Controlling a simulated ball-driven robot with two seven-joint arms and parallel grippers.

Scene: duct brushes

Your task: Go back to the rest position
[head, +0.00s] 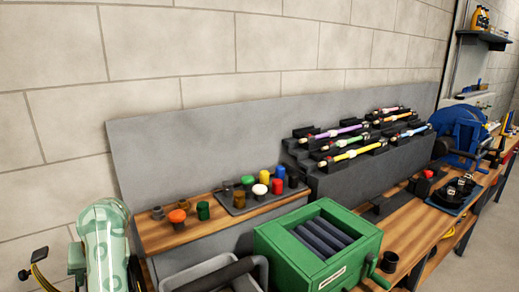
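Neither of my grippers shows in the head view. The brushes, with purple, orange, green, yellow and red handles or shafts, lie across a dark stepped rack (372,173) on the bench. The yellow one (352,154) lies on the lowest front step and the purple one (336,132) lies higher up at the left. No brush is visibly held.
A green box with dark rollers (300,262) stands at the front middle. Left of it are a grey tray (190,272) and a dark board (238,208) with coloured knobs. A blue machine (458,128) stands at the right. A grey panel (165,150) backs the bench.

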